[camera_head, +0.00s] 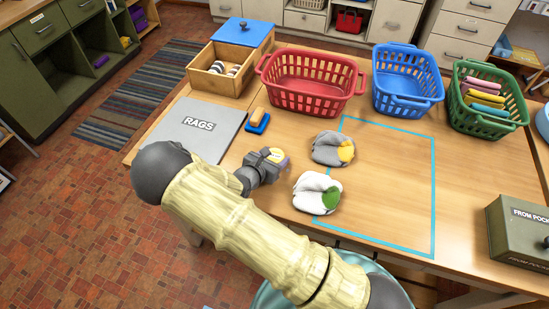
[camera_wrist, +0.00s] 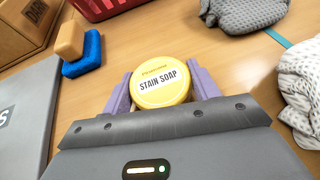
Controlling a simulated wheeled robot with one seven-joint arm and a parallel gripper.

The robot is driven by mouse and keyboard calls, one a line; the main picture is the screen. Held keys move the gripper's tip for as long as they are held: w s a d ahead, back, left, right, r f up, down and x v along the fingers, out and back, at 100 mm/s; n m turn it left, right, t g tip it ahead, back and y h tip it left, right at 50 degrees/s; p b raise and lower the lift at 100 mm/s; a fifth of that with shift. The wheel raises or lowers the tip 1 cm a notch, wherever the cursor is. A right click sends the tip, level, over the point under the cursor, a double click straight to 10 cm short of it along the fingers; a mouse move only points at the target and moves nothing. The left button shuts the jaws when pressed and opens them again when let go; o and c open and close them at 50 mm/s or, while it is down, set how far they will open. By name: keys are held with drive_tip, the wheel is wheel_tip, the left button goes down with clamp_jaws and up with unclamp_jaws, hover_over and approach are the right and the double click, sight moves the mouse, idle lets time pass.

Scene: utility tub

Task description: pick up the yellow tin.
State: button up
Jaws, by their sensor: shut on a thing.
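The yellow tin (camera_wrist: 160,84) has a round lid that reads "STAIN SOAP". In the wrist view it sits between the two purple fingers of my gripper (camera_wrist: 161,88), which are shut on its sides. In the head view my gripper (camera_head: 275,160) is low at the left part of the wooden table, and the tin (camera_head: 274,154) is mostly hidden by it. I cannot tell whether the tin touches the table.
A grey cloth bundle (camera_head: 331,148) and a white one (camera_head: 316,191) lie just right of my gripper. Red (camera_head: 311,101), blue (camera_head: 406,98) and green (camera_head: 481,124) baskets stand behind.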

sight(274, 155)
drive_tip(key=shift+r, duration=0.1)
wheel_tip(274, 155, up, 10)
drive_tip(key=shift+f+b, duration=0.1)
drive_tip(key=shift+b, duration=0.4)
drive_tip(key=shift+w, duration=0.1)
idle(0.6)
